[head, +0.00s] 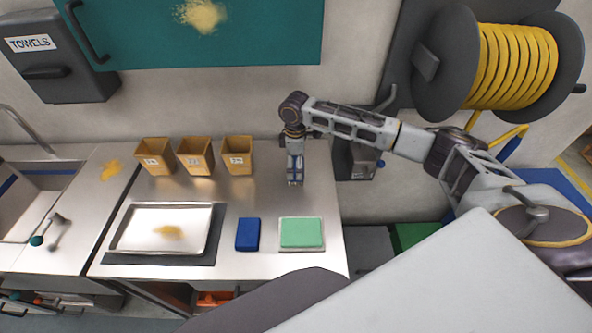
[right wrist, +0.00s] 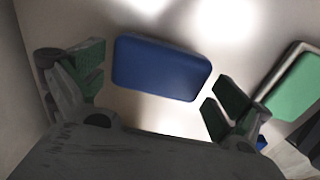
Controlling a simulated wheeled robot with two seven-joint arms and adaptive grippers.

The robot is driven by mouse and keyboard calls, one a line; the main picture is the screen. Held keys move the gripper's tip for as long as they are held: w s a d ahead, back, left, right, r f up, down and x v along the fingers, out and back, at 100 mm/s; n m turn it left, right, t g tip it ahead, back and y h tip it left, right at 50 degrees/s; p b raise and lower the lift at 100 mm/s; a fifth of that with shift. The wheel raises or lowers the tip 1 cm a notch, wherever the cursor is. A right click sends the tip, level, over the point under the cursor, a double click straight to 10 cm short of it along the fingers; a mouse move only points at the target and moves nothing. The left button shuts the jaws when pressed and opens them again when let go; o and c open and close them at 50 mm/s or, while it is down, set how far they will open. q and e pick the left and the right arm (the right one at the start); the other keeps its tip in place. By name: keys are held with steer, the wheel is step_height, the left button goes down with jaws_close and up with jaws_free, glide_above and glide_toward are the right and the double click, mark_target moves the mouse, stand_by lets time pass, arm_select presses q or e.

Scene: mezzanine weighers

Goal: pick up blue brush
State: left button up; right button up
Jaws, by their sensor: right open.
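The blue brush (head: 248,234) shows as a blue block lying on the steel counter, between the metal tray and a green pad. My right gripper (head: 295,180) points down above the counter, behind and to the right of the brush, apart from it. In the right wrist view the brush (right wrist: 161,68) shows beyond the open fingers (right wrist: 152,90), with nothing held between them. Bristles cannot be made out. My left gripper is not in view.
The green pad (head: 301,233) sits on a pale base right of the brush. The metal tray (head: 130,229) with yellow powder lies left. Three tan bins (head: 237,156) stand along the wall. A sink (head: 30,207) is at far left. The counter between bins and brush is clear.

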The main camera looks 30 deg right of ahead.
steer(key=shift+d+f+p, duration=0.1)
steer(key=shift+f+p, duration=0.2)
steer(key=shift+f, duration=1.6)
steer(key=c, duration=0.7)
steer(key=shift+c, duration=0.2)
steer(key=shift+s+r, duration=0.1)
steer(key=shift+r, duration=0.1)
